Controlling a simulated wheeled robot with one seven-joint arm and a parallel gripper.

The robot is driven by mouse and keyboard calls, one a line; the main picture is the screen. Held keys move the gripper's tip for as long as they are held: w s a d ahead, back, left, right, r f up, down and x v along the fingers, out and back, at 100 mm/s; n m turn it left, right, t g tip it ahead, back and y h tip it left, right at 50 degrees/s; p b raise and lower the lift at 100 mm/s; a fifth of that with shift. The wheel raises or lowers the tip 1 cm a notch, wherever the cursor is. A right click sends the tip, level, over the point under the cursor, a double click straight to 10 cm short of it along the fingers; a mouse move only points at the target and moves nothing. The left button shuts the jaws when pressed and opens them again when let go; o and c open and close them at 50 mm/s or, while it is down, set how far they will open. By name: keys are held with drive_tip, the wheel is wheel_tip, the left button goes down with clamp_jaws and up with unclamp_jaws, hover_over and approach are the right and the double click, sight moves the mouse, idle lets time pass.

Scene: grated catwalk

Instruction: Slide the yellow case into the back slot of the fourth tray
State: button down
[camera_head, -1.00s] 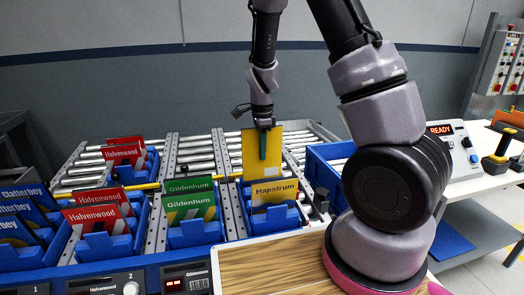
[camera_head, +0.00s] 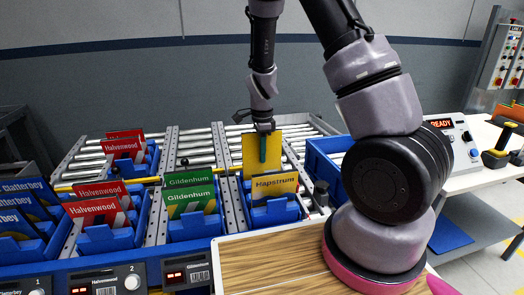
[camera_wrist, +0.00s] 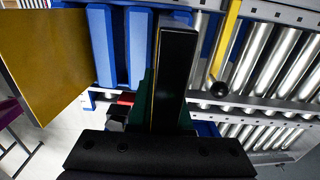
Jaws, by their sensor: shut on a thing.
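The yellow case (camera_head: 248,150) is upright in my gripper (camera_head: 263,148), over the rear part of the fourth tray (camera_head: 276,216). My gripper is shut on its upper part, with a green finger against its face. Its lower edge is hidden behind the yellow Hapstrum case (camera_head: 274,186), which stands in the front of that tray. I cannot tell whether the held case has entered the slot. In the wrist view, blue tray dividers (camera_wrist: 103,45) show beside the held case, which is seen nearly edge-on (camera_wrist: 174,75).
The third tray holds green Gildenhum cases (camera_head: 190,198); red Halvenwood cases (camera_head: 97,209) and blue Clatterbey cases (camera_head: 18,222) stand further left. An empty-looking blue bin (camera_head: 325,160) is to the right. Metal rollers (camera_head: 197,150) lie behind. A wooden board (camera_head: 270,262) lies in front.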

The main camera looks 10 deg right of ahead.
sight(262, 165)
drive_tip(key=shift+f, duration=2.4)
drive_tip(key=c, duration=0.8)
unclamp_jaws()
drive_tip(key=shift+o, duration=0.5)
drive_tip(key=o, duration=0.3)
drive_tip(key=shift+o, duration=0.2)
drive_tip(key=shift+r, duration=0.1)
wheel_tip(262, 165, up, 8)
